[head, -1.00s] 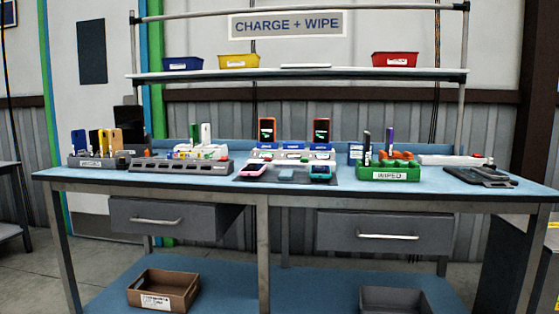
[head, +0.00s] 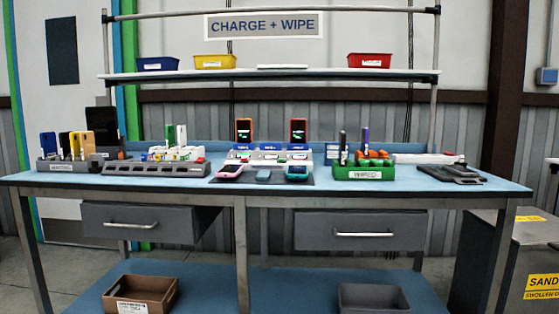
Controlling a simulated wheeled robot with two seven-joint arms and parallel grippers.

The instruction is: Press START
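A dock (head: 269,152) stands at the middle of the blue bench (head: 440,203), with two upright phones, an orange-cased one (head: 244,132) and a red-cased one (head: 298,132), in it. Small blue labels and whitish parts show on the dock's front; no START lettering can be read at this size. Neither of my grippers is in view.
A green WIPED tray (head: 363,174) stands right of the mat. A shelf (head: 300,73) with bins is above. A grey bin marked SAND (head: 500,240) stands at the right.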

